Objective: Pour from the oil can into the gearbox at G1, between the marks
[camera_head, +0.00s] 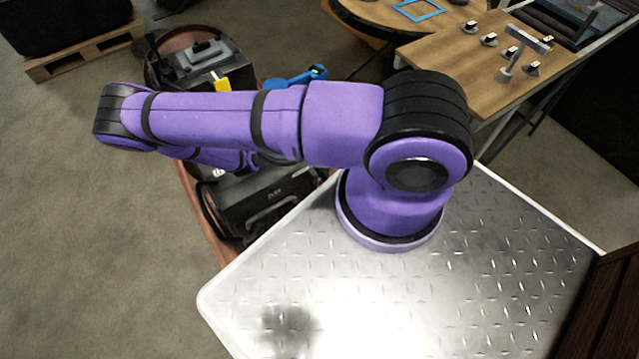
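My purple arm stretches left across the middle of the view. My gripper is not in view; the lower forearm is folded under the upper arm, which hides that area. A dark machine housing with a grey top (200,56) stands on a brown round surface behind the arm; I cannot tell whether it is the gearbox. A yellow piece (222,85) shows at its front. I see no G1 label and no level marks. No oil can can be made out. A blue object with a dark end (300,77) lies behind the arm, partly hidden, and I cannot tell what it is.
A black case with a handle (268,203) sits below the arm. A wooden bench (470,75) with several small dark-topped parts stands at upper right. A blue square frame (418,10) lies on a round wooden top. A pallet (85,52) is upper left. Floor at left is clear.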

